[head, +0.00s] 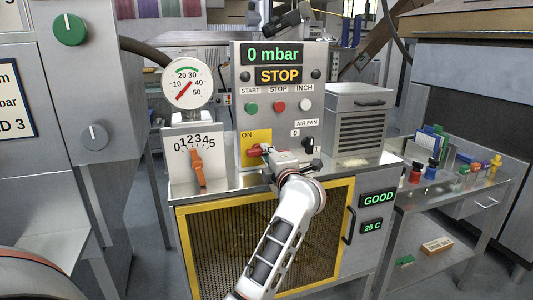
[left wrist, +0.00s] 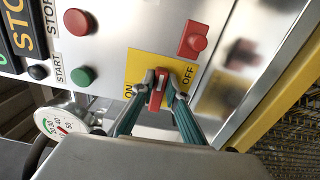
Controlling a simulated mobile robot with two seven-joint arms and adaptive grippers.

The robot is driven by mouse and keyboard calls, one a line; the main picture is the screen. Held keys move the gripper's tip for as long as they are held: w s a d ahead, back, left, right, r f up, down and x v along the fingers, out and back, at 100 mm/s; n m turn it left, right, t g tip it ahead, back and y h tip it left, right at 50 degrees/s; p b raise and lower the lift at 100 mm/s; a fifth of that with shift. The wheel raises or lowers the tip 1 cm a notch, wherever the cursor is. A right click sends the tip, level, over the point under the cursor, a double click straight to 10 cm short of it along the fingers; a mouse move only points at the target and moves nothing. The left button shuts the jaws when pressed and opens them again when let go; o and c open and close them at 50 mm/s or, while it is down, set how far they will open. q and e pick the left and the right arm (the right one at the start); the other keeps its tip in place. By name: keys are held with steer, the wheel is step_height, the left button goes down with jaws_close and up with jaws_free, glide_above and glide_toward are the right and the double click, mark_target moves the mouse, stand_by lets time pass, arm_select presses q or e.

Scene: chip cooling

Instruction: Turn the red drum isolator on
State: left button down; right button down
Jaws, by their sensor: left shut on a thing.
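The red drum isolator handle (head: 253,149) sits on a yellow plate (head: 247,135) low on the grey control panel. In the left wrist view the red handle (left wrist: 157,92) lies crosswise on the plate, between the ON and OFF labels. My left gripper (head: 266,154) reaches it from the front. In the left wrist view my left gripper (left wrist: 160,92) is shut on the handle, one finger at each side. In the head view it hides much of the plate, including the OFF label. My right gripper is not in view.
The panel display (head: 277,75) reads STOP above several buttons. A black AIR FAN switch (head: 309,146) is right of my gripper. A red knob (left wrist: 193,40) is near the plate in the left wrist view. A gauge (head: 187,84) and orange lever (head: 197,166) stand left.

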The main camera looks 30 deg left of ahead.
arm_select(q)
steer(key=shift+f+m, duration=0.1)
steer(key=shift+m, duration=0.2)
steer(key=c, duration=2)
jaws_free()
steer(key=shift+d, duration=0.1)
steer(key=v, duration=0.7)
steer(key=shift+s+d, duration=0.1)
steer(key=shift+s, duration=0.15)
